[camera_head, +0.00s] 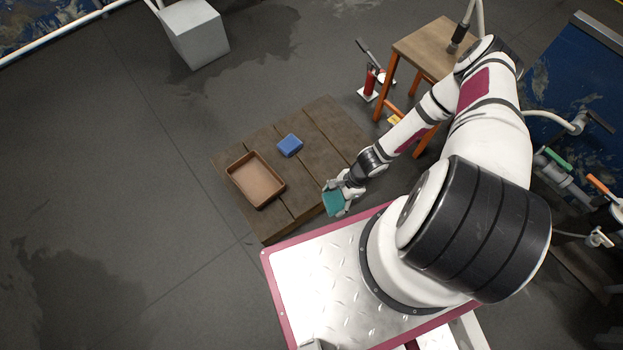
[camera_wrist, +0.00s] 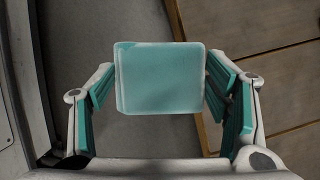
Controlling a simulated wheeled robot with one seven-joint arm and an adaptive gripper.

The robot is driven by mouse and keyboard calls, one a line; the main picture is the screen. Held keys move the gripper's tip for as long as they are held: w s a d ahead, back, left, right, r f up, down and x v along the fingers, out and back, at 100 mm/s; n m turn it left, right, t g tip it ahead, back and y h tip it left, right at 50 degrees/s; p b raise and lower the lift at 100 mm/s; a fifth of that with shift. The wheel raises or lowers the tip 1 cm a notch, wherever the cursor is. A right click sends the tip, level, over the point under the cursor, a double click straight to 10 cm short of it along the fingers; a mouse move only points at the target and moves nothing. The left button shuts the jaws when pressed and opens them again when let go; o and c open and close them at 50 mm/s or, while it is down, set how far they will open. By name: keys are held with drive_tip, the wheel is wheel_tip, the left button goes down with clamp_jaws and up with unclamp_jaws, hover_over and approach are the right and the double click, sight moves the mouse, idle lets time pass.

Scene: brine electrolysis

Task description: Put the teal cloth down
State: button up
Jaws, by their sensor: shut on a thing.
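The teal cloth (camera_head: 334,203) looks like a flat, rounded square block. My gripper (camera_head: 345,193) is shut on it and holds it near the front right edge of the low wooden platform (camera_head: 318,122). In the wrist view the teal cloth (camera_wrist: 160,78) sits between the two fingers of my gripper (camera_wrist: 158,92), which have teal pads. Beneath it there I see grey floor, with the platform's edge (camera_wrist: 265,60) to the right. The exact height of the cloth is hard to tell.
On the platform lie a brown tray (camera_head: 239,182), which looks empty, and a blue block (camera_head: 290,145). Bare boards surround them. A pale grey box (camera_head: 195,35) stands at the back.

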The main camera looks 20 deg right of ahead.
drive_tip(key=shift+s+a+f, duration=0.1)
drive_tip(key=shift+s+f, duration=0.05)
drive_tip(key=shift+f, duration=0.45)
drive_tip(key=w+b, duration=0.2)
drive_tip(key=w, duration=0.3)
drive_tip(key=w+a+f+b, duration=0.1)
drive_tip(key=w+b, duration=0.1)
drive_tip(key=w, duration=0.3)
drive_tip(key=w+a+b, duration=0.1)
drive_tip(key=w+b, duration=0.1)
drive_tip(key=w, duration=0.3)
drive_tip(key=shift+w+f, duration=0.25)
drive_tip(key=shift+w+f+m+b, duration=0.1)
drive_tip(key=shift+f+m+b, duration=0.2)
drive_tip(key=shift+f+b, duration=1.05)
drive_tip(key=shift+f+p, duration=0.35)
drive_tip(key=shift+f, duration=0.05)
drive_tip(key=shift+f, duration=0.15)
drive_tip(key=o, duration=1)
